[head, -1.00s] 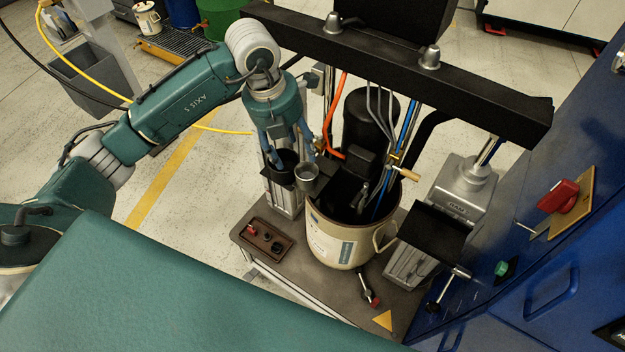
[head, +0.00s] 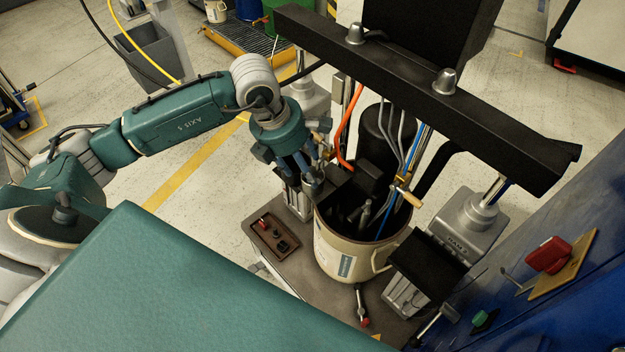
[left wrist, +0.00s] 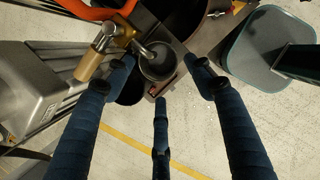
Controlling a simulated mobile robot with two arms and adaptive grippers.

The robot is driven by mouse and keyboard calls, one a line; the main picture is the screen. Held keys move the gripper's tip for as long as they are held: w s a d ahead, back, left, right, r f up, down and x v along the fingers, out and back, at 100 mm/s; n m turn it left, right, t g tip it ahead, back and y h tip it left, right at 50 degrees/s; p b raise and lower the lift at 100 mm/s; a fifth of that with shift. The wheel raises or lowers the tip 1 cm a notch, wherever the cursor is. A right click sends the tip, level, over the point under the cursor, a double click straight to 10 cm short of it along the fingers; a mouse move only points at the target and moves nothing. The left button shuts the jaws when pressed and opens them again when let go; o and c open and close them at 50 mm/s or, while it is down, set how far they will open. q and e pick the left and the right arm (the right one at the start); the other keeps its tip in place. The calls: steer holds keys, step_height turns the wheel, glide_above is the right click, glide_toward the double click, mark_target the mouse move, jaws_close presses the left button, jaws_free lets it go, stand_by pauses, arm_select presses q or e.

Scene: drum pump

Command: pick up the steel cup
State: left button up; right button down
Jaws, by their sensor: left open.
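The steel cup (head: 314,186) is at the left side of the cream drum's rim in the head view, partly covered by my fingers. In the left wrist view the cup (left wrist: 158,66) shows its round open mouth below a brass valve (left wrist: 112,36). My left gripper (head: 307,170) is open, its fingertips close at the cup. In the left wrist view the gripper's (left wrist: 158,78) three blue fingers are spread around the cup's sides. I cannot tell whether any finger touches it. My right gripper is not in view.
The cream drum (head: 337,258) stands on a brown cart top, with hoses and a black pump above. A dark crossbeam (head: 400,72) spans overhead. A blue cabinet (head: 565,290) stands at the right.

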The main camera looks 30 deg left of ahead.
arm_select(q)
steer(key=p+x, duration=0.1)
steer(key=x, duration=0.4)
steer(key=shift+w+d+f, duration=0.1)
steer(key=shift+w+f, duration=0.05)
steer(key=shift+f, duration=0.15)
steer(key=c, duration=0.9)
